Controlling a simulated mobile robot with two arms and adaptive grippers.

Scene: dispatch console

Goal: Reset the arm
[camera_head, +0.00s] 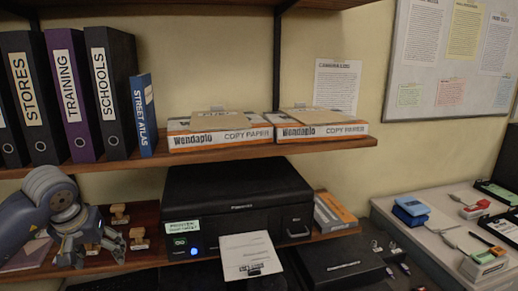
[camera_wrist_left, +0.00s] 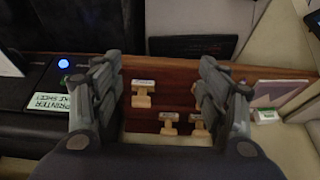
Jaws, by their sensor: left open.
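My left gripper (camera_head: 80,255) is at the lower left in the head view, in front of the wooden shelf (camera_head: 148,215) that holds several wooden stamps (camera_head: 120,214). In the left wrist view my left gripper (camera_wrist_left: 160,100) has its two fingers wide apart, with nothing held between them. The stamps (camera_wrist_left: 143,93) show beyond and between the fingers in that view; I cannot tell how near they are. Part of the stamp group is hidden behind the gripper in the head view. My right gripper is not in view.
A black printer (camera_head: 240,190) with a blue light and a paper sheet (camera_head: 250,254) stands right of the stamps. Above, a shelf holds binders (camera_head: 110,90), a street atlas (camera_head: 144,115) and copy paper boxes (camera_head: 220,137). A grey side table (camera_head: 430,240) with small items is at right.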

